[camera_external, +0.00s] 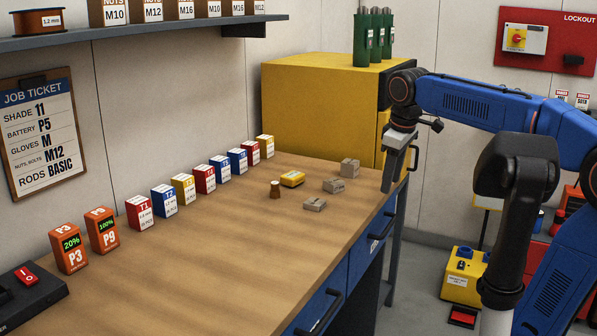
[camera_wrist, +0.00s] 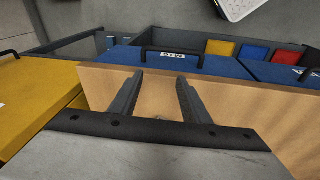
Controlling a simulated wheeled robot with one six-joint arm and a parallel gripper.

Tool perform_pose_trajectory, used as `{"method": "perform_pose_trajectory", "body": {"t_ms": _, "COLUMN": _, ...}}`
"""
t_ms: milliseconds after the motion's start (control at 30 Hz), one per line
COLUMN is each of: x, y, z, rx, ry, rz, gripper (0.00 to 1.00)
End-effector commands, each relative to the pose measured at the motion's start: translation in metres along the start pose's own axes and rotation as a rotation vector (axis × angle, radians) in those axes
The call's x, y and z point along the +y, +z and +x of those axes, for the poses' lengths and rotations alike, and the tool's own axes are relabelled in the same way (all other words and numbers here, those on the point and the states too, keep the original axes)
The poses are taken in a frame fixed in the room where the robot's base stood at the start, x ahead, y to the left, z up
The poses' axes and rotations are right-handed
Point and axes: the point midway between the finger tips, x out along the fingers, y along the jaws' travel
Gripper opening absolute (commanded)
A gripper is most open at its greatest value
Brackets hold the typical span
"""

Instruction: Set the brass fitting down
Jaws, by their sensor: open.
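A small brown, brass-coloured piece (camera_external: 275,190), which looks like the brass fitting, stands upright on the wooden bench top (camera_external: 215,250). My gripper (camera_external: 390,185) is at the bench's right edge, well to the right of that piece and apart from it. In the wrist view my gripper (camera_wrist: 160,80) has its two fingers spread with nothing between them. They point over the bench edge and a blue drawer front. The brass piece does not show in the wrist view.
A row of small boxes (camera_external: 184,187) lines the wall side. A yellow cabinet (camera_external: 320,110) stands at the far end. The bench's front middle is clear.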

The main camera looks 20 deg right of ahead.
Motion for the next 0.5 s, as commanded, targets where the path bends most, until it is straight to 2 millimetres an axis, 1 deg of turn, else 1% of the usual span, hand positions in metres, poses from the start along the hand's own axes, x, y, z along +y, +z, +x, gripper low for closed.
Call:
{"method": "perform_pose_trajectory", "body": {"t_ms": 33, "x": 0.001, "y": 0.022, "z": 0.008, "rx": 0.012, "ry": 0.006, "rz": 0.051, "gripper": 0.43}}
{"method": "perform_pose_trajectory", "body": {"t_ms": 100, "x": 0.0, "y": 0.049, "z": 0.021, "rx": 0.032, "ry": 0.015, "rz": 0.121, "gripper": 0.43}}
{"method": "perform_pose_trajectory", "body": {"t_ms": 267, "x": -0.006, "y": 0.107, "z": 0.056, "rx": 0.077, "ry": 0.036, "rz": 0.283, "gripper": 0.43}}
{"method": "perform_pose_trajectory", "body": {"t_ms": 300, "x": -0.008, "y": 0.121, "z": 0.065, "rx": 0.089, "ry": 0.041, "rz": 0.324, "gripper": 0.43}}
{"method": "perform_pose_trajectory", "body": {"t_ms": 367, "x": -0.013, "y": 0.143, "z": 0.08, "rx": 0.107, "ry": 0.048, "rz": 0.385, "gripper": 0.43}}
{"method": "perform_pose_trajectory", "body": {"t_ms": 400, "x": -0.017, "y": 0.156, "z": 0.09, "rx": 0.119, "ry": 0.053, "rz": 0.425, "gripper": 0.43}}
{"method": "perform_pose_trajectory", "body": {"t_ms": 500, "x": -0.026, "y": 0.188, "z": 0.116, "rx": 0.148, "ry": 0.065, "rz": 0.521, "gripper": 0.43}}
